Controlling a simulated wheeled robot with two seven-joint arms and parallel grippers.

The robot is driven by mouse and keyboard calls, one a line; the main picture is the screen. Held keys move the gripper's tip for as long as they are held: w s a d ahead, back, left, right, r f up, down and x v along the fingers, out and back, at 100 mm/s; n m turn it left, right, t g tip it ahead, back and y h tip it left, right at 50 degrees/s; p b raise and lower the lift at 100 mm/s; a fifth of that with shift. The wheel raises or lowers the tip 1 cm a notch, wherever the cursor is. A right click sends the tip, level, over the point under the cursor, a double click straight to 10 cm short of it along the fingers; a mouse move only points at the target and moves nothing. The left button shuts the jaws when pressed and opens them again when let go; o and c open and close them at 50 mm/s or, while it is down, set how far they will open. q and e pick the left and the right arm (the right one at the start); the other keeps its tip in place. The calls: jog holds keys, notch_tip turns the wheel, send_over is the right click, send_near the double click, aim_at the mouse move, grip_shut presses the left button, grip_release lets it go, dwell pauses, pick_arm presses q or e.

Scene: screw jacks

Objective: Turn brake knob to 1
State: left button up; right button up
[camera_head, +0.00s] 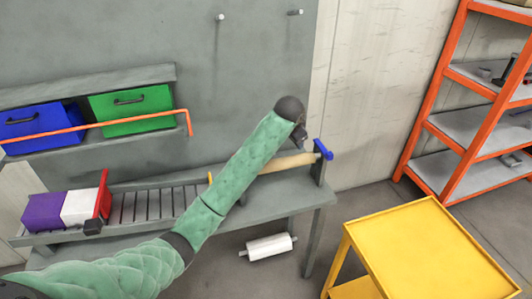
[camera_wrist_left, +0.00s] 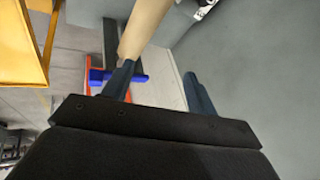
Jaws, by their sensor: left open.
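A blue handle-like part (camera_head: 323,150) sits at the right end of the grey bench, beside a long beige bar (camera_head: 287,162). It may be the brake knob; no number can be read on it. My left gripper (camera_head: 301,139) hangs just above and to the left of it, pointing down. In the left wrist view my left gripper (camera_wrist_left: 158,70) is open with nothing between its fingertips. A blue part (camera_wrist_left: 105,77) shows there partly behind the left finger; contact cannot be told. The beige bar (camera_wrist_left: 142,28) rises beyond the fingers. My right gripper is out of view.
The slatted grey bench (camera_head: 318,192) stands against a grey panel, with purple, white and red blocks (camera_head: 78,207) at its left. Blue (camera_head: 35,122) and green (camera_head: 130,110) bins sit above. A yellow cart (camera_head: 425,240) and orange shelving (camera_head: 435,128) stand right, with floor between.

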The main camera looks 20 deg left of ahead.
pick_arm(q)
jog(key=w+a+f+m+g+p, duration=0.1)
jog(key=w+a+f+m+g, duration=0.2)
jog(key=w+a, duration=0.55)
jog(key=a+f+m+g, duration=0.1)
jog(key=f+m, duration=0.1)
jog(key=w+a+f+m+g, duration=0.1)
jog(key=a+f+m, duration=0.1)
jog(key=f+m, duration=0.1)
jog(key=w+a+f+m+g, duration=0.1)
jog(key=f+m, duration=0.1)
jog(key=f, duration=0.1)
jog(key=shift+w+a+f+m, duration=0.2)
jog(key=shift+a+m, duration=0.1)
jog(key=shift+a, duration=0.05)
jog(key=shift+s+f+m+p, duration=0.1)
jog(key=shift+f+m+p, duration=0.2)
jog(key=shift+m, duration=0.5)
jog(key=shift+f+p, duration=1.3)
jog(key=shift+f, duration=2.55)
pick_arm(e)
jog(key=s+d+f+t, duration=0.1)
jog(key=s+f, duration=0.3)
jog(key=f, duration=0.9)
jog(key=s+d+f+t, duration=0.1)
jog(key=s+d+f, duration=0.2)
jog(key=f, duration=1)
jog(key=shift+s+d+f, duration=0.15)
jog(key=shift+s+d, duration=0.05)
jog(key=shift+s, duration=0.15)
